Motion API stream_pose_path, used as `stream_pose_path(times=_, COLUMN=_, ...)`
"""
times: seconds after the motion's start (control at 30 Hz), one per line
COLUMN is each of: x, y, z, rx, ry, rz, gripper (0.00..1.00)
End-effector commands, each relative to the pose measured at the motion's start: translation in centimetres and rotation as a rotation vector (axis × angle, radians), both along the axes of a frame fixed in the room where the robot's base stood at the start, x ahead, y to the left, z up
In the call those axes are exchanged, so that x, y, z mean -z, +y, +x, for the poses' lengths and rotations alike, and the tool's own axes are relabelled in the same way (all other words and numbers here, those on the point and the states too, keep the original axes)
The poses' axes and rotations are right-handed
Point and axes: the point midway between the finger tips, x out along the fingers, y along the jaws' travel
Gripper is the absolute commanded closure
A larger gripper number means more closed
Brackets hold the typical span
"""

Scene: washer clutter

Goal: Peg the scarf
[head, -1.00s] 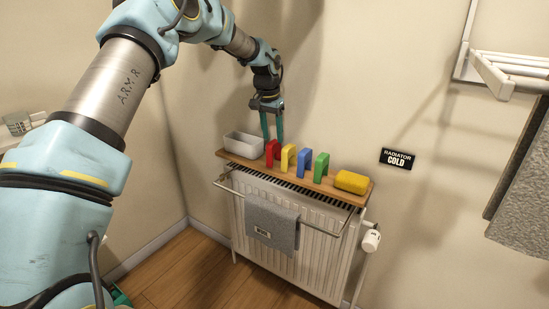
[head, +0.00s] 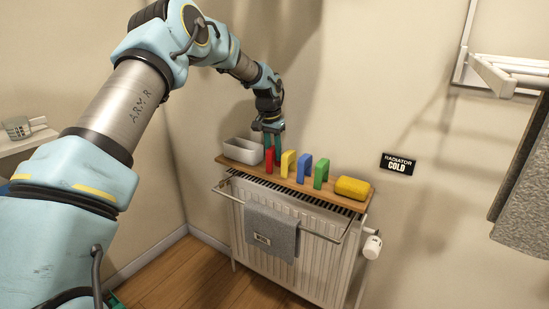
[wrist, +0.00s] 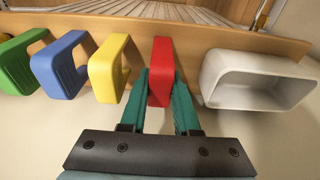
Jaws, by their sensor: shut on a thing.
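A red peg (head: 269,159) stands on the wooden shelf above the radiator. My gripper (head: 272,148) is shut on it from above, with a teal finger on each side. In the wrist view the red peg (wrist: 161,72) sits between the two fingertips (wrist: 161,88). Yellow (head: 287,163), blue (head: 304,168) and green (head: 321,174) pegs stand in a row to its right on the shelf. A dark grey cloth (head: 519,200), perhaps the scarf, hangs at the right edge and is partly cut off. A smaller grey cloth (head: 272,232) with a label hangs on the radiator's front rail.
A white bin (head: 243,151) stands on the shelf (head: 330,196), close to the left of the red peg. A yellow sponge (head: 352,187) lies at the shelf's right end. A white wall rack (head: 505,75) juts out at upper right.

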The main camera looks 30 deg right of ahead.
Motion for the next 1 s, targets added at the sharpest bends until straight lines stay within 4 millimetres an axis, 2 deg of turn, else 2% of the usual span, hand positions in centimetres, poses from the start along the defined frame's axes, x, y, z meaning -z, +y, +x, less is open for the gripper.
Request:
stream_pose_path(times=0.03, x=0.0, y=0.0, z=0.0, rx=0.0, ry=0.0, rz=0.0, gripper=0.83)
stream_pose_path(times=0.2, x=0.0, y=0.0, z=0.0, rx=0.0, ry=0.0, rz=0.0, gripper=1.0)
stream_pose_path(times=0.43, x=-0.8, y=0.0, z=0.0, rx=0.0, ry=0.0, rz=-0.001, gripper=1.0)
stream_pose_path(times=1.0, x=-6.3, y=0.0, z=0.0, rx=0.0, ry=-0.001, rz=0.0, gripper=1.0)
